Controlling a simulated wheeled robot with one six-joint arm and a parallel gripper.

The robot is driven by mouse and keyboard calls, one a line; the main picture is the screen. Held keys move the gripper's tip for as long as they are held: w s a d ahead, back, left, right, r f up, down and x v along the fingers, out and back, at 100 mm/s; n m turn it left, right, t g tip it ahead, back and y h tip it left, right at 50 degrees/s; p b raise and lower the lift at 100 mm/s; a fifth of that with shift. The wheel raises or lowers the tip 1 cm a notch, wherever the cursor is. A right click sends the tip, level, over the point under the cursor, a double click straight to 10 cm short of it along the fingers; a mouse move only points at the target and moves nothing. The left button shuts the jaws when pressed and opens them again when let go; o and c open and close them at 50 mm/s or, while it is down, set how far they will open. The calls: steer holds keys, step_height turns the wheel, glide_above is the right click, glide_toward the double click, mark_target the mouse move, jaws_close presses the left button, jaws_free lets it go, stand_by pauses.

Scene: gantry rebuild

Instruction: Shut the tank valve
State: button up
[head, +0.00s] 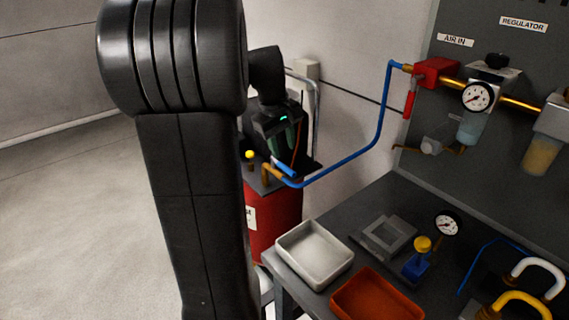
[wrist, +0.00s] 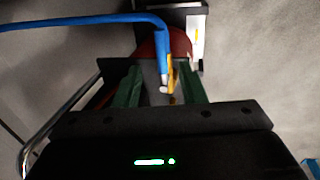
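The red tank (head: 272,218) stands on the floor left of the bench, behind my arm; a little of its red body (wrist: 178,42) shows in the wrist view. A brass fitting with a blue end (head: 285,168) sits on top, where the blue hose (head: 352,157) arrives. My gripper (head: 284,148) is just above these fittings, pointing down. In the wrist view its green fingers (wrist: 163,80) stand apart. The blue hose end (wrist: 163,62) and a narrow yellow piece (wrist: 171,72), perhaps the valve lever, show between them. I cannot tell whether a finger touches them.
A yellow knob (head: 249,154) is on the tank top. The bench (head: 343,222) at right holds a white tray (head: 340,268), an orange tray (head: 345,298) and a gauge (head: 446,223). A dark panel (head: 473,130) with the regulator stands behind. The left floor is clear.

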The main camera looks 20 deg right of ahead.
mark_target(287, 168)
steer(key=f, duration=0.4)
steer(key=d+f, duration=0.1)
steer(key=f, duration=0.1)
steer(key=shift+w+f, duration=0.25)
jaws_close()
